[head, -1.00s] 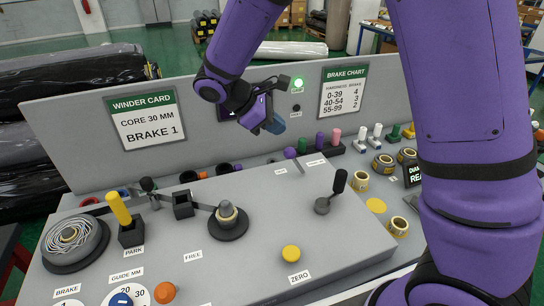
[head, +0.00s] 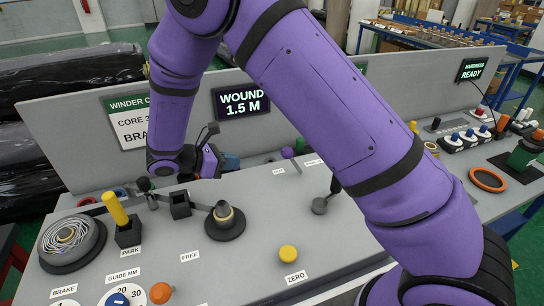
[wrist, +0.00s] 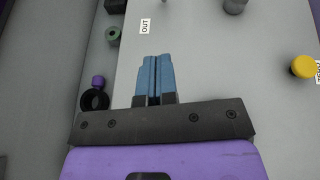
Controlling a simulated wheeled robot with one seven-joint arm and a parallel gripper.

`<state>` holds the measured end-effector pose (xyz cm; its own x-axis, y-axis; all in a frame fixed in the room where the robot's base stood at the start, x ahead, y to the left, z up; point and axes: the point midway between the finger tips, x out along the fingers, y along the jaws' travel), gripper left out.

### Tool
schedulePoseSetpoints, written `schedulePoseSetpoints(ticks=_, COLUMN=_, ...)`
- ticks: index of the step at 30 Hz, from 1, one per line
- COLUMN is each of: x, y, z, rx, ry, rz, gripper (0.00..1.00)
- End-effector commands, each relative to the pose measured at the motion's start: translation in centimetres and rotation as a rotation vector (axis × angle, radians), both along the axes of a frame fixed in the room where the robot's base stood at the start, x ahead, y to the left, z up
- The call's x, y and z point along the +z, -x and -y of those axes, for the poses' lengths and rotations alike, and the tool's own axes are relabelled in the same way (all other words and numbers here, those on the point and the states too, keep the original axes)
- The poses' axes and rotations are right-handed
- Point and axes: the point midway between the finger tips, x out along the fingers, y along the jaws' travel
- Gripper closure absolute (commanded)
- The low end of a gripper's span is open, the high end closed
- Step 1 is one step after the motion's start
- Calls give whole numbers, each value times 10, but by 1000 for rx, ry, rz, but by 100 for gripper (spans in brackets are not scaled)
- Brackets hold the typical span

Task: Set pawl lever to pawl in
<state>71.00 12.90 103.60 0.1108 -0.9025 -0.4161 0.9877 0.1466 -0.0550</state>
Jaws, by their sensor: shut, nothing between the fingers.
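A thin grey lever (head: 297,164) stands at the back of the sloping panel, between the OUT label (head: 278,171) and another small label (head: 313,162). A purple knob-like shape shows at its far end; I cannot tell whether it belongs to the lever. My gripper (head: 231,162) is left of the lever, over the panel's back edge, apart from it. In the wrist view its blue fingers (wrist: 154,78) are together and empty. The OUT label (wrist: 145,25) shows just beyond the fingertips there. Most of the lever is outside that view.
A black-handled lever on a grey hub (head: 320,205) and the yellow ZERO button (head: 288,253) are nearer the front. A grey cone (head: 224,214) and yellow PARK handle (head: 115,209) stand left. The upright board (head: 60,135) rises behind.

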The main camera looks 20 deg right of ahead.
Motion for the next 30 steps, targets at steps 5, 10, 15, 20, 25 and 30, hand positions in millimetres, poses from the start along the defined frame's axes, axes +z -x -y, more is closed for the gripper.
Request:
schedulePoseSetpoints(ticks=5, x=0, y=0, z=0, rx=0, ry=-1, rz=1, gripper=100)
schedulePoseSetpoints(ticks=10, x=-2, y=0, z=5, rx=-2, ry=-1, rz=0, gripper=100)
schedulePoseSetpoints(ticks=15, x=-11, y=-2, z=25, rx=-3, ry=0, rz=-1, gripper=100)
schedulePoseSetpoints(ticks=20, x=-24, y=-6, z=52, rx=-4, ry=0, rz=-2, gripper=100)
schedulePoseSetpoints(ticks=25, x=-37, y=-9, z=81, rx=-4, ry=-1, rz=-2, gripper=100)
schedulePoseSetpoints(ticks=30, x=-36, y=-13, z=106, rx=-4, ry=-2, rz=2, gripper=100)
